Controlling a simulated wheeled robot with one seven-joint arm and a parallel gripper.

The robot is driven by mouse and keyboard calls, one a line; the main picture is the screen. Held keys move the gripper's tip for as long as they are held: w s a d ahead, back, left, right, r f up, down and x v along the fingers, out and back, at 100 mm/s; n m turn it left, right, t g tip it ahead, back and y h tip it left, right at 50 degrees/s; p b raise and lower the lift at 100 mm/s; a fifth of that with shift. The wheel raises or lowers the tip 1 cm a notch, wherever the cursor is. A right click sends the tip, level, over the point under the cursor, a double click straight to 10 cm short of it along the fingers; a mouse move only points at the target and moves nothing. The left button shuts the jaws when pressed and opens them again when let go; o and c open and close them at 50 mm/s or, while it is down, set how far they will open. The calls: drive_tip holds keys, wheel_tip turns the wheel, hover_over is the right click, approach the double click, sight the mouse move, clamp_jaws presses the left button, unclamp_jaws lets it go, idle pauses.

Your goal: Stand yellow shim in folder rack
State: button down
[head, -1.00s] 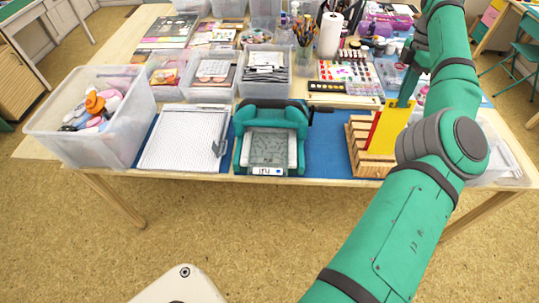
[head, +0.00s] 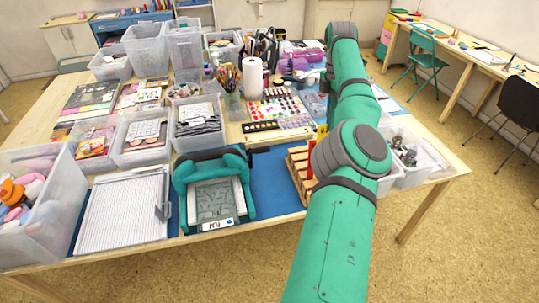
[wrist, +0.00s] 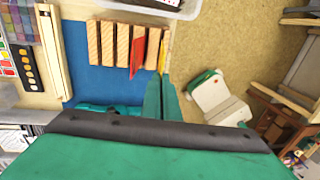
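The wooden folder rack (head: 298,170) stands at the right end of the blue mat, partly hidden behind my arm. The wrist view shows its upright slats (wrist: 107,43) from above. The yellow shim (wrist: 164,50) appears edge-on at the rack's right end, beside the last clear slat. I cannot tell whether it is inside a slot. My gripper (wrist: 161,85) is shut on its near end. A red sheet (wrist: 137,58) stands tilted among the slats to its left. In the head view my arm hides the gripper and most of the shim.
A teal stamp press (head: 213,190) and a white ridged board (head: 122,208) lie left of the rack. Clear bins (head: 45,215) crowd the left and back. A clear bin (head: 410,158) stands right of my arm. Blue mat (head: 268,180) is bare between press and rack.

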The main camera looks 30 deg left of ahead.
drive_tip(key=shift+s+d+f, duration=0.15)
drive_tip(key=shift+f, duration=1.45)
drive_tip(key=shift+s+d+f, duration=0.1)
drive_tip(key=shift+s+f, duration=0.05)
drive_tip(key=shift+f, duration=1.4)
drive_tip(key=shift+s+d+f, duration=0.15)
drive_tip(key=shift+f, duration=1.45)
drive_tip(key=shift+d, duration=0.1)
drive_tip(key=c, duration=2)
unclamp_jaws()
drive_tip(key=shift+r, duration=0.1)
drive_tip(key=shift+w+a+r, duration=0.15)
drive_tip(key=shift+r, duration=1.05)
drive_tip(key=shift+w+a+r, duration=0.1)
drive_tip(key=shift+r, duration=1.1)
